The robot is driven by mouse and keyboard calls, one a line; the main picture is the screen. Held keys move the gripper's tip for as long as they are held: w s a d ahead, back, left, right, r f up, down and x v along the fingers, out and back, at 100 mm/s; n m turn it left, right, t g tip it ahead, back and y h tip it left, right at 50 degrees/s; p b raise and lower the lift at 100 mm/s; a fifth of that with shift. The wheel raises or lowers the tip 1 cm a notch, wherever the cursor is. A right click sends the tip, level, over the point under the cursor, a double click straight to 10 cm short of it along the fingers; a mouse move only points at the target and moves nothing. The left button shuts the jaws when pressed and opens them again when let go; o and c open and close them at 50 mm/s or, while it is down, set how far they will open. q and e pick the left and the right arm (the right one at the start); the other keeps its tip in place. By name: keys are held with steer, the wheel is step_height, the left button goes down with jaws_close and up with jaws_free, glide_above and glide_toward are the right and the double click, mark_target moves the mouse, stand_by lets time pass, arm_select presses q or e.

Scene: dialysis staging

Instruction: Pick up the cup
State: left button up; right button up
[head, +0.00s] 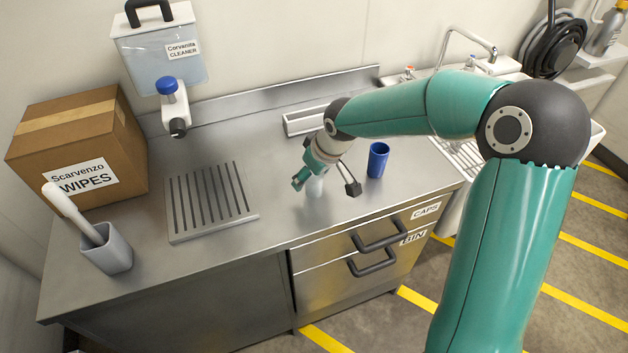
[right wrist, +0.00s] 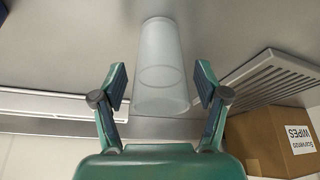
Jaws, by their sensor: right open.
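A pale translucent cup (head: 315,187) stands on the steel counter near its front edge, partly hidden by my right gripper in the head view. My right gripper (head: 326,184) is open, reaching down over the cup. In the right wrist view, the cup (right wrist: 163,75) lies between the two spread fingers of the gripper (right wrist: 160,88), with a narrow gap showing on each side. A second cup, dark blue (head: 377,160), stands on the counter just right of the gripper. My left gripper is not in view.
A slotted drain rack (head: 178,237) lies left of the gripper. A cardboard wipes box (head: 75,135), a grey holder with a white-handled tool (head: 110,252) and a wall dispenser (head: 173,105) are farther left. A low white tray (head: 300,122) is behind. Drawers (head: 345,265) are below the counter edge.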

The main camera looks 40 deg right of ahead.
steer(key=shift+w+f, duration=0.1)
steer(key=shift+f, duration=0.3)
steer(key=shift+c, duration=0.3)
steer(key=c, duration=1.1)
steer(key=shift+r, duration=0.15)
